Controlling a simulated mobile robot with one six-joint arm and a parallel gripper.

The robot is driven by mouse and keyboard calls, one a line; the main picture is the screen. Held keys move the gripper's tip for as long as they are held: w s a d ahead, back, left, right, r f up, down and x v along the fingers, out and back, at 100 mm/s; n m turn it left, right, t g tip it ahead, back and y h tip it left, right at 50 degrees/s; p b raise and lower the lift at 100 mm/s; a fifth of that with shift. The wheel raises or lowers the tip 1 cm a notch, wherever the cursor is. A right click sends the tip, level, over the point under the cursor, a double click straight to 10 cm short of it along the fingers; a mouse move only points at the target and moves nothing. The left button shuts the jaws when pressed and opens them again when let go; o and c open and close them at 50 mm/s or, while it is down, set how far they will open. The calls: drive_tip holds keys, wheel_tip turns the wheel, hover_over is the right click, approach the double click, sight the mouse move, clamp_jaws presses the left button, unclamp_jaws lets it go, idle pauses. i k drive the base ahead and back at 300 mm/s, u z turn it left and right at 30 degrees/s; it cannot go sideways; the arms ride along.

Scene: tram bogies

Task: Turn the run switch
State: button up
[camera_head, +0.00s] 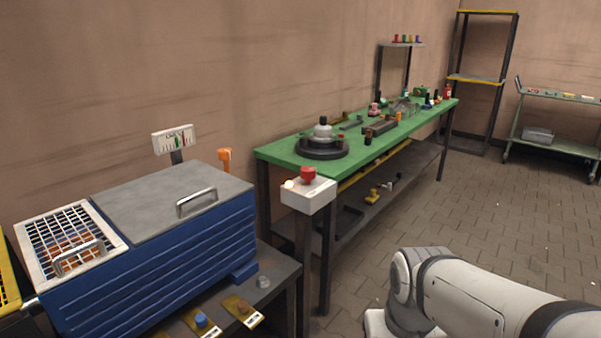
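I cannot tell for sure which control is the run switch, as the labels are too small to read. A yellow plate with a blue knob (201,320) and another with a brown knob (244,308) sit on the dark bench in front of the blue machine (160,265). Both plates carry small white labels. A white box (309,195) on a post bears a red knob (308,174) and a small lit lamp (289,184). My white arm shows at the lower right, well to the right of these controls. My gripper is not in view.
A green workbench (283,150) with various parts runs along the wall behind the post. A gauge panel (173,140) stands behind the blue machine. A shelf rack (480,80) and a green cart (555,140) stand at the far right. The paved floor (480,210) between is open.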

sight(307, 173)
drive_tip(key=z, duration=0.15)
drive_tip(key=i, duration=0.9)
drive_tip(key=u, duration=0.1)
